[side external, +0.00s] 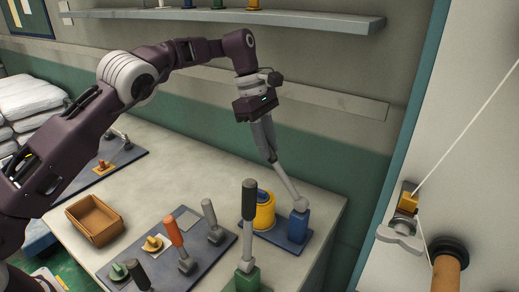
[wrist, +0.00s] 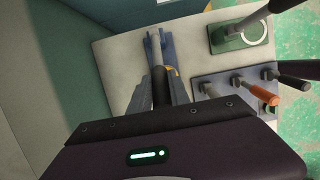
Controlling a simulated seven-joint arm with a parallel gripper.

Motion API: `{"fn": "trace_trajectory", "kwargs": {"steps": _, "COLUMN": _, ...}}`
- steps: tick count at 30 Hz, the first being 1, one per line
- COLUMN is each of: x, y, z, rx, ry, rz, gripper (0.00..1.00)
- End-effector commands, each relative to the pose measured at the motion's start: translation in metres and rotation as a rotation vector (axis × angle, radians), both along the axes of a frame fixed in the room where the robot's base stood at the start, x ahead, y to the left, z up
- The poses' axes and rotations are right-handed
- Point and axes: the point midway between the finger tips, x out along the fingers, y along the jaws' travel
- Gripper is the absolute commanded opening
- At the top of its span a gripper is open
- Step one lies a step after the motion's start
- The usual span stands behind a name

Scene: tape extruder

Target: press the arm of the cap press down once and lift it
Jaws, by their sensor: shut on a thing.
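The cap press seems to be the blue press (side external: 300,222), with a blue post on a dark blue plate at the table's far right corner. Its grey arm (side external: 286,182) slants up to the left from the post, raised. A yellow cylinder (side external: 265,212) with a blue top stands on the plate beside the post. My gripper (side external: 272,156) is shut on the raised end of this arm. In the wrist view the fingers (wrist: 159,92) lie either side of the arm's black grip, and the grey arm (wrist: 157,52) runs on beyond them.
A green press (side external: 247,275) with an upright dark handle stands in front of the blue one. To its left is a plate (side external: 203,230) with several levers, one orange-handled. An open brown box (side external: 95,218) sits further left. A shelf (side external: 230,17) runs along the wall above.

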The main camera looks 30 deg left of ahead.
Motion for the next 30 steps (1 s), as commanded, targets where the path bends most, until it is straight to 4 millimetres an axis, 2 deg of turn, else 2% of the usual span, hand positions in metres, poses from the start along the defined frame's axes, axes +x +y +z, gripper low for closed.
{"fn": "trace_trajectory", "kwargs": {"steps": 8, "x": 0.001, "y": -0.011, "z": 0.008, "rx": 0.071, "ry": -0.004, "rz": -0.001, "gripper": 0.00}}
{"fn": "trace_trajectory", "kwargs": {"steps": 23, "x": 0.001, "y": -0.013, "z": 0.010, "rx": 0.082, "ry": -0.004, "rz": 0.000, "gripper": 0.00}}
{"fn": "trace_trajectory", "kwargs": {"steps": 24, "x": 0.001, "y": -0.013, "z": 0.010, "rx": 0.082, "ry": -0.004, "rz": 0.000, "gripper": 0.30}}
{"fn": "trace_trajectory", "kwargs": {"steps": 26, "x": 0.001, "y": -0.013, "z": 0.009, "rx": 0.082, "ry": -0.003, "rz": 0.000, "gripper": 0.42}}
{"fn": "trace_trajectory", "kwargs": {"steps": 30, "x": 0.000, "y": -0.013, "z": 0.009, "rx": 0.082, "ry": -0.002, "rz": 0.000, "gripper": 0.45}}
